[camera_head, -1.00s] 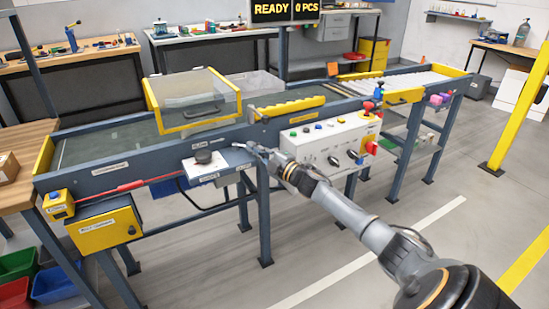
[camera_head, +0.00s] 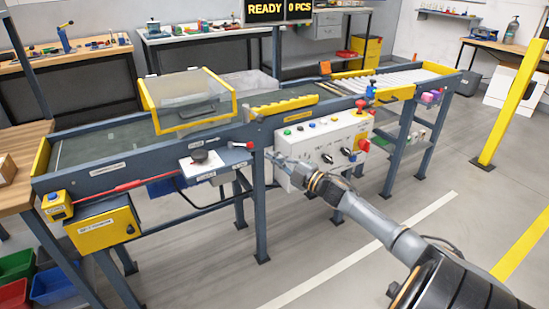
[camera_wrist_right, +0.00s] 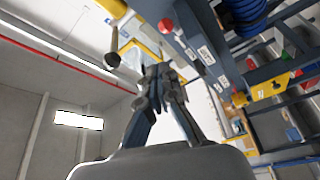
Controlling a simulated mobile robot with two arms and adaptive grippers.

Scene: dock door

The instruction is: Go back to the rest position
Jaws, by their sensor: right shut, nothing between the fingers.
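My right gripper (camera_head: 275,157) is in front of the conveyor, near the left end of the white control panel (camera_head: 330,139). It is shut and holds nothing. In the right wrist view its fingers (camera_wrist_right: 158,75) come together at the tips, with the conveyor parts behind them. The conveyor frame (camera_head: 150,155) carries a small white plate with a black knob (camera_head: 200,157) and a lever with a red tip (camera_head: 243,145), just left of the gripper. My left gripper does not show.
A yellow-framed clear guard (camera_head: 190,100) stands over the belt. A yellow box (camera_head: 103,228) hangs below the conveyor on the left. A yellow post (camera_head: 510,105) stands at the right. The floor in front of the conveyor is clear.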

